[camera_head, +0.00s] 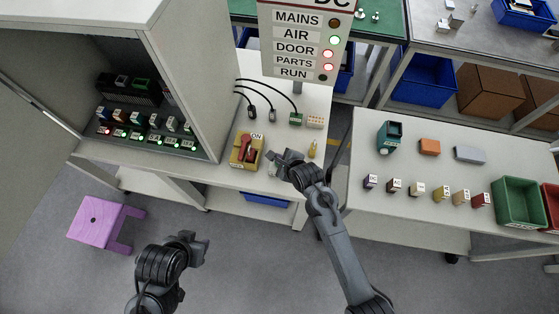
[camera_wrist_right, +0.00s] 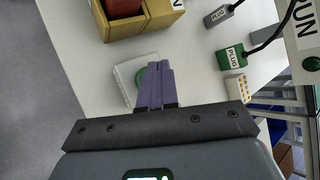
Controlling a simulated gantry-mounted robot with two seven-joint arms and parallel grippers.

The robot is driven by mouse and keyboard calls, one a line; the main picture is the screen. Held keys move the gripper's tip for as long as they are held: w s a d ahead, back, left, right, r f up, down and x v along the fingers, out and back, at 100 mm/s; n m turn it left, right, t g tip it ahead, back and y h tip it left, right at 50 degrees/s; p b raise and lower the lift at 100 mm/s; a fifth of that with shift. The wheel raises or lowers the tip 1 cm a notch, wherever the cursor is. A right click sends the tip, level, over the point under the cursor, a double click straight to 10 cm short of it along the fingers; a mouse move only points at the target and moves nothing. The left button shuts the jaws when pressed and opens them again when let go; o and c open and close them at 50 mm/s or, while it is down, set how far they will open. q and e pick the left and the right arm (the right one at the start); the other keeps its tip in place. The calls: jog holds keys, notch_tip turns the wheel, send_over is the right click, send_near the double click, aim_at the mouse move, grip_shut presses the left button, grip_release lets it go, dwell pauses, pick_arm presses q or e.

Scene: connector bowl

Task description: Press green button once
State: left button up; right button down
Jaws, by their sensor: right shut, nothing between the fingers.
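The green button (camera_wrist_right: 140,76) sits on a small white box (camera_wrist_right: 123,76) on the white table, and the fingers partly cover it in the right wrist view. In the head view that box (camera_head: 271,170) is mostly hidden by my right gripper (camera_head: 274,157). The right gripper is shut and empty, with its purple fingertips (camera_wrist_right: 153,72) over or beside the button. I cannot tell whether they touch it. My left gripper (camera_head: 197,247) hangs over the floor in front of the table, away from the button, and its fingers are not clear.
A yellow box with a red switch (camera_head: 246,151) stands just left of the button box. Black cables run to plugs, including a green plug (camera_head: 296,119), behind. A sign (camera_head: 306,45) rises behind the table. A purple stool (camera_head: 97,222) stands on the floor at left.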

jog(key=shift+f, duration=0.25)
dwell(0.7)
jog(key=shift+f, duration=0.2)
dwell(0.4)
jog(key=shift+f, duration=0.55)
dwell(0.3)
jog(key=shift+r, duration=0.1)
jog(key=shift+r+p, duration=0.3)
jog(key=shift+p, duration=0.15)
jog(key=shift+r+p, duration=0.6)
jog(key=shift+p, duration=0.15)
